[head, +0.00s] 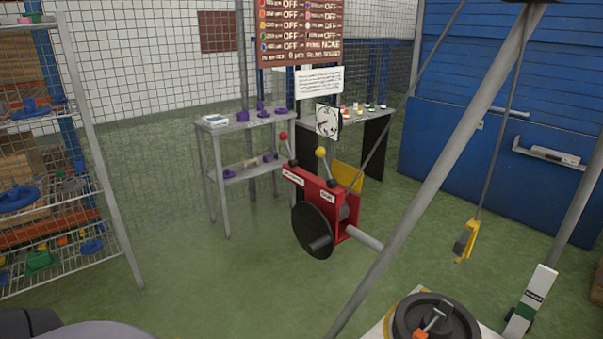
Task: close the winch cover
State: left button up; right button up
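The red winch (325,198) stands in the middle of the head view. It has a black disc (313,230) on its near side, and levers with a red knob (283,136) and a yellow knob (320,152) on top. A yellow panel (348,175), which looks like the winch cover, stands tilted up behind the red body. A grey drum shows in front of the panel, so the cover looks open. Its lower edge is partly hidden by the winch. Neither of my grippers is in view.
A slanted grey pole (440,165) crosses right of the winch. A yellow hook block (466,240) hangs from a cable at right. A round black weight (436,318) sits at the bottom. Grey tables (240,122) stand behind, and a wire shelf (80,180) at left. Green floor is clear left of the winch.

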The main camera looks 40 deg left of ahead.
aim_at(344, 175)
jog(key=j+u, duration=0.2)
jog(key=j, duration=0.55)
jog(key=j+z, duration=0.35)
jog(key=j, duration=0.4)
jog(key=j+z, duration=0.4)
jog(key=j, duration=0.4)
jog(key=k+j+z, duration=0.1)
jog(key=j+z, duration=0.25)
jog(key=j, duration=0.4)
jog(key=j+z, duration=0.4)
jog(key=j, duration=0.35)
jog(key=j+z, duration=0.35)
jog(key=j, duration=0.4)
jog(key=j+z, duration=0.3)
jog(key=j, duration=0.5)
jog(key=k+j+z, duration=0.1)
jog(key=j+z, duration=0.15)
jog(key=j, duration=0.5)
